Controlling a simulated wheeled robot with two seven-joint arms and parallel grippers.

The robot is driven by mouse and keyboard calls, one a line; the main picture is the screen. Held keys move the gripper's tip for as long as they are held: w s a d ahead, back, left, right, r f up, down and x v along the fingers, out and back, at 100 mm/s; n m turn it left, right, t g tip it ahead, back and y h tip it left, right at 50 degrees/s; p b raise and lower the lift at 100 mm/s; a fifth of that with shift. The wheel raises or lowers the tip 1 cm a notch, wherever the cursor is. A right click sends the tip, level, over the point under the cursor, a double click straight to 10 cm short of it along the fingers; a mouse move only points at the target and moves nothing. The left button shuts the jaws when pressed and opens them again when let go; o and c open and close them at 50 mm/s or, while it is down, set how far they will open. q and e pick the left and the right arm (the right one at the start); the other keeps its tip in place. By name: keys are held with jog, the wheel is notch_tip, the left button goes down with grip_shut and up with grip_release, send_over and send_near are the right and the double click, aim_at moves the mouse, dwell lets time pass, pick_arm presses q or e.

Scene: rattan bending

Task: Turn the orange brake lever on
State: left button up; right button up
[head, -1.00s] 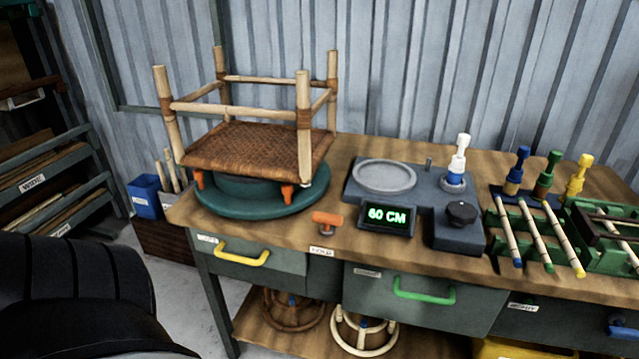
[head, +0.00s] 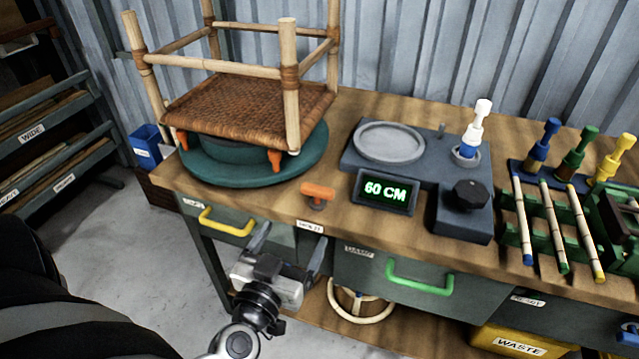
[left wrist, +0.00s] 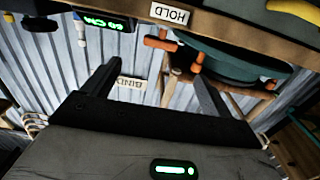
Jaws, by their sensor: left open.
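The orange brake lever (head: 318,192) stands on the wooden bench top near its front edge, right of the teal turntable (head: 215,176). Its short bar lies roughly left to right. It also shows in the left wrist view (left wrist: 159,43), upside down, above and between my fingers. My left gripper (head: 290,240) is open and empty. It is in front of the bench edge, below and nearer than the lever, with its fingers pointing up toward the bench. It is apart from the lever. The label below the lever reads HOLD in the left wrist view (left wrist: 170,13). My right gripper is out of view.
An upturned rattan-seat frame (head: 245,100) stands on the turntable. A grey unit with a 60 CM display (head: 386,193) and black knob (head: 469,194) is right of the lever. Yellow (head: 226,222) and green (head: 418,278) drawer handles jut from the bench front. Bench around the lever is clear.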

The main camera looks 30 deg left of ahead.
aim_at(316, 194)
pick_arm(q)
jog(key=p+x, duration=0.1)
jog(key=x, duration=1.4)
jog(key=shift+w+a+f, duration=0.1)
jog(key=shift+w+a, duration=0.15)
jog(key=shift+w, duration=0.1)
jog(key=c, duration=1)
